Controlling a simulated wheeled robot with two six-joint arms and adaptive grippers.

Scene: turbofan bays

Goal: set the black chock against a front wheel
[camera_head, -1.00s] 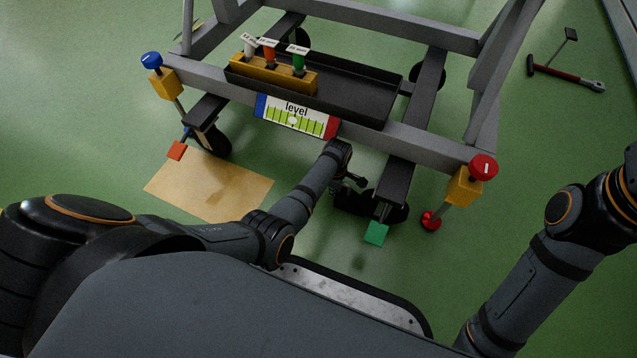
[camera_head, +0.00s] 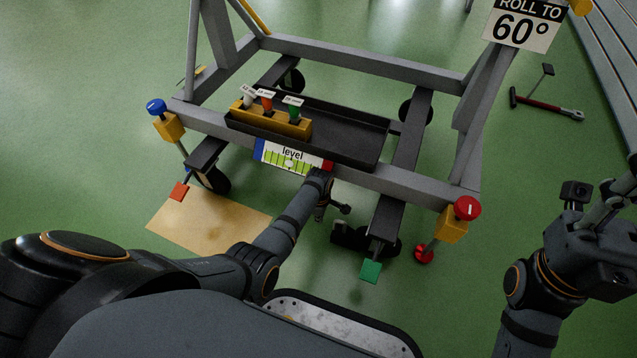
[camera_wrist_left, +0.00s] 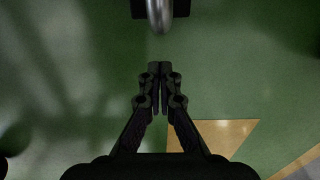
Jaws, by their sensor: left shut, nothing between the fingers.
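A dark shape (camera_head: 348,236), which looks like the black chock, is on the floor beside the right front wheel (camera_head: 393,248) of the grey cart; I cannot tell whether they touch. The other front wheel (camera_head: 215,180) is at the cart's left corner. My left gripper (camera_head: 340,208) is below the cart's front beam, above and just left of the dark shape. In the left wrist view its fingers (camera_wrist_left: 160,72) are shut with nothing between them, and a black piece with a metal cylinder (camera_wrist_left: 161,12) shows ahead. My right gripper (camera_head: 597,205) is at the right edge, its fingertips unclear.
The grey cart frame (camera_head: 405,182) carries a black tray (camera_head: 345,140) and a level sign (camera_head: 290,157). Jacks with a blue knob (camera_head: 156,106) and a red knob (camera_head: 467,207) stand at its corners. A tan floor panel (camera_head: 205,225) lies left. A red-handled tool (camera_head: 545,104) lies right.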

